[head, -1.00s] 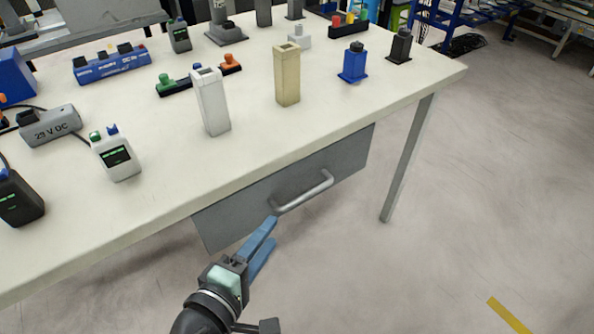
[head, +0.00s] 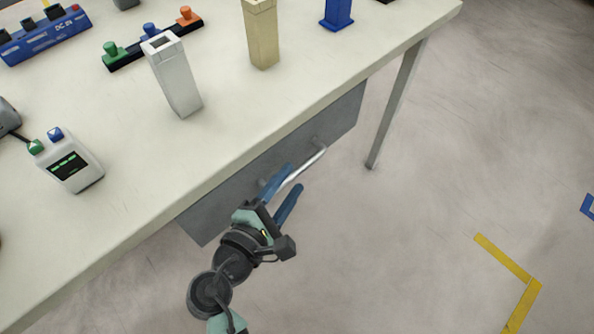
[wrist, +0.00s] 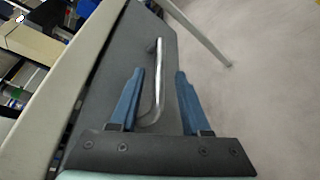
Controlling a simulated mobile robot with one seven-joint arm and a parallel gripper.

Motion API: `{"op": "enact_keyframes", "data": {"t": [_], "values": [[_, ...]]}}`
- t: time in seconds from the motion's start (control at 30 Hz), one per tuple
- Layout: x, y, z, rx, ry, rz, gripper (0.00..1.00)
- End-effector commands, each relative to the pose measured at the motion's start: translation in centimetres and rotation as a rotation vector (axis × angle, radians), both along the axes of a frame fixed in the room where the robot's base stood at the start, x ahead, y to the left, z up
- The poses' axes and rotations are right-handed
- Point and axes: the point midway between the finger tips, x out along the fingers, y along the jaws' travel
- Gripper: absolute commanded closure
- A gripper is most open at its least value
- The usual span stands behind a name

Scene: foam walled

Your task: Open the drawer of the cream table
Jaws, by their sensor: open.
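The cream table (head: 235,112) fills the upper left of the head view. Its grey drawer (head: 215,215) hangs under the front edge and looks shut. A silver bar handle (head: 308,165) stands out from the drawer front; the handle also shows in the wrist view (wrist: 162,85). My gripper (head: 288,180) is at the handle's near end, with its blue fingers open. In the wrist view the handle's near end lies between the two fingertips (wrist: 160,72), closer to the left finger. I cannot tell whether a finger touches it.
On the tabletop stand a white block (head: 172,75), a beige block (head: 261,35), a small meter (head: 70,165) and a blue terminal box (head: 45,35). A table leg (head: 395,105) is at the right. The floor (head: 400,270) in front is clear, with yellow tape (head: 503,258).

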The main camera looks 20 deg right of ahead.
Motion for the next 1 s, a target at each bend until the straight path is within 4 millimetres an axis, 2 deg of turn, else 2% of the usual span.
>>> {"op": "enact_keyframes", "data": {"t": [0.03, 0.2, 0.6, 0.67, 0.87, 1.0], "values": [[0.6, -0.8, -0.3, -0.001, -0.002, -0.004, 0.53], [1.9, -2.3, -0.7, 0.0, -0.001, -0.002, 0.53], [2.4, -2.9, -0.8, 0.001, -0.001, 0.001, 0.53], [2.4, -2.9, -0.8, 0.001, -0.001, 0.001, 0.62], [2.3, -2.8, -0.8, 0.001, -0.001, 0.0, 0.98], [2.3, -2.8, -0.8, 0.001, -0.001, 0.0, 1.0]]}}
